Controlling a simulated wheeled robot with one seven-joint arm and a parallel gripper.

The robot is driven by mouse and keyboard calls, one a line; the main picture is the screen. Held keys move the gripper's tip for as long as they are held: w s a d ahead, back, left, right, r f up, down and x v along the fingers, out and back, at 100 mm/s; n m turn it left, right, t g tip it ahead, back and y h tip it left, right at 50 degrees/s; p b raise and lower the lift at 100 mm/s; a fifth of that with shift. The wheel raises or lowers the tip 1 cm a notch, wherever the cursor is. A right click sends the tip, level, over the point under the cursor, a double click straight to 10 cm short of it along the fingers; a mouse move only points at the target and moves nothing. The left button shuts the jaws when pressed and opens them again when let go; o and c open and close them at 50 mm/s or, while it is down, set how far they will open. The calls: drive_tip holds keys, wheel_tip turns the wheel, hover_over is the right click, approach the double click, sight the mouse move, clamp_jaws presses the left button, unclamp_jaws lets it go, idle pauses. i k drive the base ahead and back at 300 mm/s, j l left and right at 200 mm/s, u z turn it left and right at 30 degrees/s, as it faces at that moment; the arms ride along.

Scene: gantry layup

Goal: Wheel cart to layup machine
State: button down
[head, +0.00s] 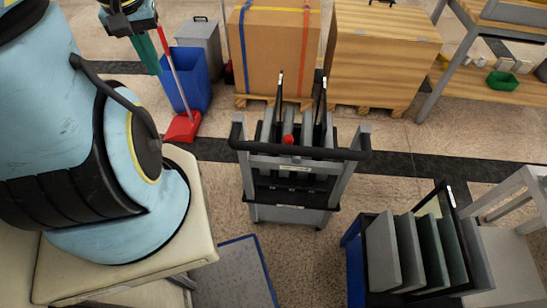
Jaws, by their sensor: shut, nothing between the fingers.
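The cart (301,218) is a grey metal frame with a black push handle (300,152) across its near side and a red knob (288,139) in the middle. It holds upright dark panels and stands on the floor in the centre of the view. My gripper (149,58) is at the upper left, with teal fingers pointing down. It is shut and empty, well to the left of the cart and not touching it. I cannot make out the layup machine in this view.
Behind the cart stand a strapped cardboard box (274,48) and a wooden crate (378,60) on pallets. A blue bin (188,82) and a red dustpan (182,128) are at left. A rack of grey panels (382,255) stands at the lower right. Floor shows around the cart.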

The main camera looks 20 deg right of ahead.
sight(292, 199)
drive_tip(key=k+j+z, duration=0.25)
drive_tip(key=k, duration=0.15)
drive_tip(key=k+z, duration=0.2)
drive_tip(key=k, duration=0.25)
